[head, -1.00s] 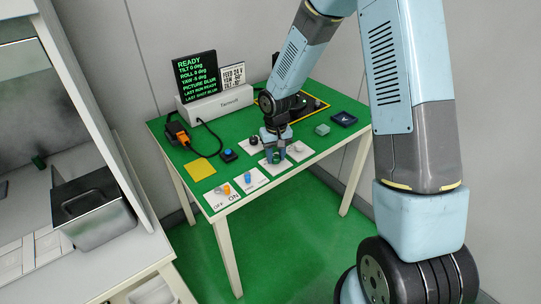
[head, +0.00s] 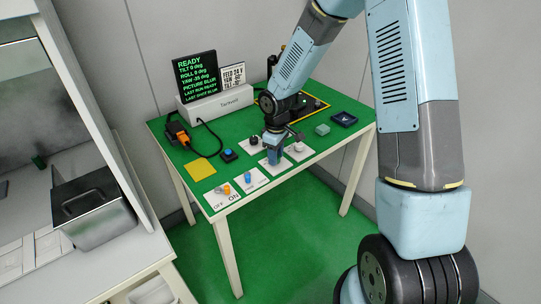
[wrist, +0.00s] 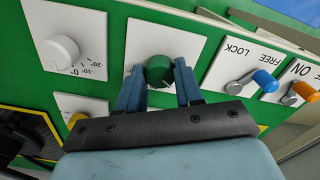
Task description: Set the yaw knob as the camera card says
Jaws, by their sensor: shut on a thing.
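The green yaw knob (wrist: 158,69) sits on a white plate (wrist: 182,45) in the wrist view. My gripper (wrist: 157,72) has its two blue fingers on either side of the knob, shut on it. In the head view my gripper (head: 273,156) is over the front of the green table and hides the knob. The camera card (head: 233,76) stands behind the white box; its small print includes feed, yaw and tilt lines, with figures too small to read surely. The black display (head: 196,76) reads READY, with a yaw of about -25 deg and PICTURE BLUR.
Close by are a white knob (wrist: 60,52) with a degree scale, a blue FREE/LOCK lever (wrist: 263,80) and an orange ON/OFF lever (wrist: 303,91). A blue button (head: 228,155), a yellow square (head: 200,171) and a grey-green block (head: 322,129) lie on the table.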

